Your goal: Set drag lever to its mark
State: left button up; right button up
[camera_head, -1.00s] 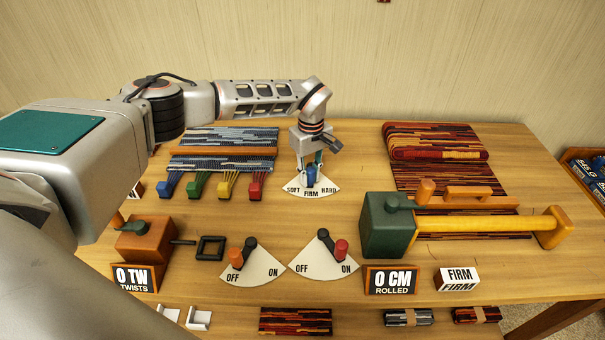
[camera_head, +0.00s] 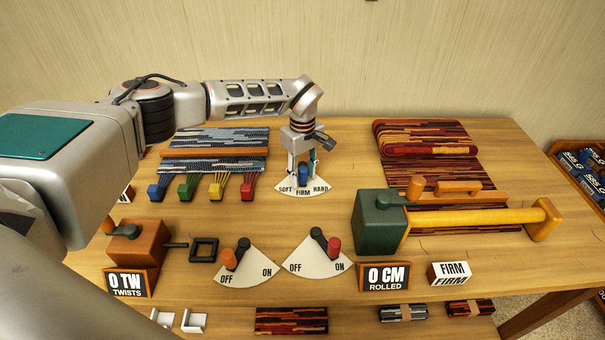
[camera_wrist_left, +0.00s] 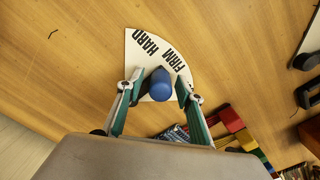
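The drag lever has a blue knob (camera_head: 303,173) and stands on a white fan-shaped dial (camera_head: 286,187) marked SOFT, FIRM and HARD. In the head view the knob is near the middle of the dial, above the word FIRM. My left gripper (camera_head: 302,170) points down over the dial, with a finger on each side of the knob. In the left wrist view the blue knob (camera_wrist_left: 161,84) lies between the spread fingertips of the left gripper (camera_wrist_left: 160,92), with gaps visible. The lever's exact pointing is partly hidden. My right gripper is not in view.
A sign reading FIRM (camera_head: 450,274) stands at the front right. Two OFF/ON dials (camera_head: 250,268) (camera_head: 318,258) are in front of the drag dial. A green box with a yellow roller (camera_head: 470,224) is to the right. Coloured blocks (camera_head: 202,187) lie to the left.

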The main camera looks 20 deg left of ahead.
pick_arm(q)
notch_tip(320, 180, up, 12)
dwell(0.5)
dwell(0.4)
